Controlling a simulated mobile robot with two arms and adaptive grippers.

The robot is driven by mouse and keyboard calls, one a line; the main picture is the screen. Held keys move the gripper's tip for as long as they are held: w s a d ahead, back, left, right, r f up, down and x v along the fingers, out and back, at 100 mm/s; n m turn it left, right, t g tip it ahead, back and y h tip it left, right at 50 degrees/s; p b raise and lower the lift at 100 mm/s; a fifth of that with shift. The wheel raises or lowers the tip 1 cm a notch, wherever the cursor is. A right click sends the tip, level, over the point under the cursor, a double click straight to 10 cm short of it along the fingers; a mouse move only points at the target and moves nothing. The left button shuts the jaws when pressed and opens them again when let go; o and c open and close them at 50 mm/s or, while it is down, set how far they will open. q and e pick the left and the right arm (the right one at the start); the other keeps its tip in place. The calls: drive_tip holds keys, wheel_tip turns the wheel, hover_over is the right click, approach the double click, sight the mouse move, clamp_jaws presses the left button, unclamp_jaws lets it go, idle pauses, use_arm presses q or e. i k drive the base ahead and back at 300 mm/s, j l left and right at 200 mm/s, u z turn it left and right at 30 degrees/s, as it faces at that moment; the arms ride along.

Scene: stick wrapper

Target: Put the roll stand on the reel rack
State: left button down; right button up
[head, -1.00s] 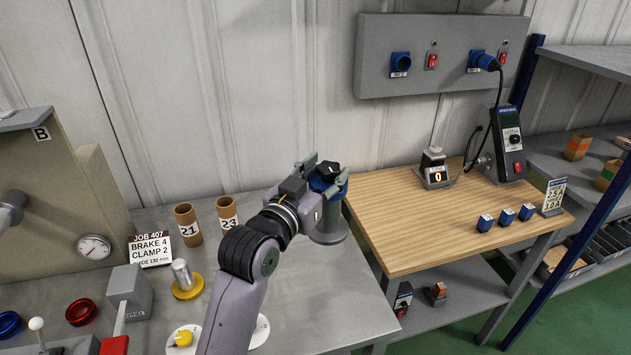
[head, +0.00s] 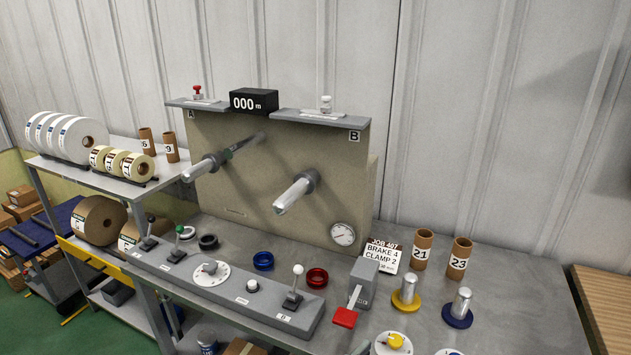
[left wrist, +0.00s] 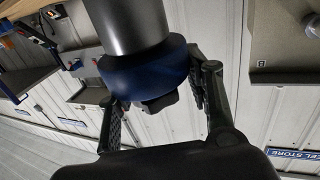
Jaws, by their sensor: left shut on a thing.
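My left gripper (left wrist: 155,88) is shut on a dark grey cylinder with a blue collar (left wrist: 140,70) and a dark knob, which I take for the roll stand. The fingers are on either side of the collar and knob; the far end of the cylinder runs out of the picture. Neither gripper shows in the head view. A grey shelf unit (head: 115,190), which seems to be the reel rack, stands at the left in the head view. White rolls (head: 62,137), cream rolls (head: 122,162) and two cardboard cores (head: 158,143) stand on its top.
A beige machine (head: 230,180) with two spindles stands on the grey bench (head: 520,270). A control panel (head: 235,290) with levers lies along the bench front. Posts (head: 407,290) and cores (head: 421,248) stand at the right. The bench's right end looks bare.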

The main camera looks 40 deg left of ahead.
sight(129, 148)
drive_tip(key=k+j, duration=0.1)
drive_tip(key=j, duration=0.25)
drive_tip(key=k+j, duration=0.1)
drive_tip(key=j, duration=0.25)
drive_tip(key=k+j, duration=0.1)
drive_tip(key=j, duration=0.25)
drive_tip(key=k+j, duration=0.1)
drive_tip(key=j, duration=0.25)
drive_tip(key=k+j, duration=0.1)
drive_tip(key=j, duration=0.5)
drive_tip(key=k+j, duration=0.1)
drive_tip(key=j, duration=0.45)
drive_tip(key=k+j, duration=0.1)
drive_tip(key=j, duration=0.5)
drive_tip(key=k+j, duration=0.1)
drive_tip(key=j, duration=0.45)
drive_tip(key=k+j+z, duration=0.1)
drive_tip(key=j, duration=0.5)
drive_tip(key=k+j, duration=0.15)
drive_tip(key=j, duration=0.4)
drive_tip(key=k+j, duration=0.1)
drive_tip(key=j, duration=0.45)
drive_tip(key=k+j, duration=0.1)
drive_tip(key=j, duration=0.5)
